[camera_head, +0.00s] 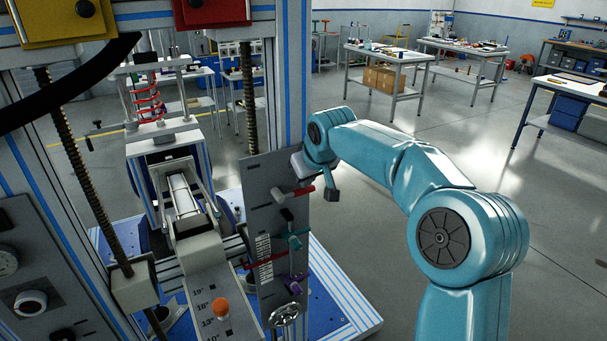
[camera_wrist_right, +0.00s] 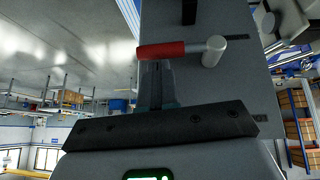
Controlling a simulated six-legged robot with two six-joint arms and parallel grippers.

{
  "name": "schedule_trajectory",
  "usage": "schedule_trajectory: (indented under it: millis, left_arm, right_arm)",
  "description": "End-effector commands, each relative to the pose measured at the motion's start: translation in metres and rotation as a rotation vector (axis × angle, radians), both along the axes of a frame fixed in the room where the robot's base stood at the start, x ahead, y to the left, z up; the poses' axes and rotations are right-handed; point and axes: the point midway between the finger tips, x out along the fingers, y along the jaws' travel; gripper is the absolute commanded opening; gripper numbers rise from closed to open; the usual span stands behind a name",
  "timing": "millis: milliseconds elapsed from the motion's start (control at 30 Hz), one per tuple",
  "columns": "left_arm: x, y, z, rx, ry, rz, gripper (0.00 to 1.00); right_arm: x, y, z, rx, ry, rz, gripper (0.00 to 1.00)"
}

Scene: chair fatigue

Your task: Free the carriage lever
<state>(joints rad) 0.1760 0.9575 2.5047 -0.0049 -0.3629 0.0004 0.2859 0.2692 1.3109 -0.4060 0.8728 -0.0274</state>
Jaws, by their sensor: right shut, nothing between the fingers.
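A lever with a red handle (camera_head: 303,192) and a grey round hub (camera_head: 278,194) sits on the upright grey panel (camera_head: 262,222) in the head view. In the wrist view the red handle (camera_wrist_right: 162,50) lies level, with its hub (camera_wrist_right: 214,50) at its right end. My right gripper (camera_head: 304,166) is at the panel's right edge, just above the red handle. In the wrist view its fingers (camera_wrist_right: 154,84) are together, empty, and end close to the handle; I cannot tell whether they touch it. Which lever is the carriage lever is not readable. My left gripper is out of view.
Lower on the panel are a teal lever (camera_head: 294,241), a purple lever (camera_head: 298,287) and a red bar (camera_head: 266,260). An orange knob (camera_head: 220,308) stands on the marked slanted plate (camera_head: 205,285). A frame post (camera_head: 293,75) rises behind the panel. Floor to the right is open.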

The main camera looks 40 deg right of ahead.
Motion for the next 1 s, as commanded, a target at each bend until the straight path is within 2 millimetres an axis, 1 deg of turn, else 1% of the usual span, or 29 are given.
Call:
schedule_trajectory:
  millis: [400,733,867,1000]
  left_arm:
    - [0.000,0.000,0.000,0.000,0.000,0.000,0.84]
    - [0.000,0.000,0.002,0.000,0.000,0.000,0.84]
    - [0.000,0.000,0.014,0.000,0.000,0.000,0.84]
    - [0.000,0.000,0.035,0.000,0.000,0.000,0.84]
  right_arm:
    - [-0.001,-0.002,-0.004,-0.001,0.003,0.000,0.00]
    - [-0.001,-0.002,-0.002,-0.001,0.004,0.001,0.00]
    - [-0.001,-0.001,0.013,-0.001,0.002,0.001,0.00]
    - [-0.002,0.000,0.039,-0.002,0.000,0.001,0.00]
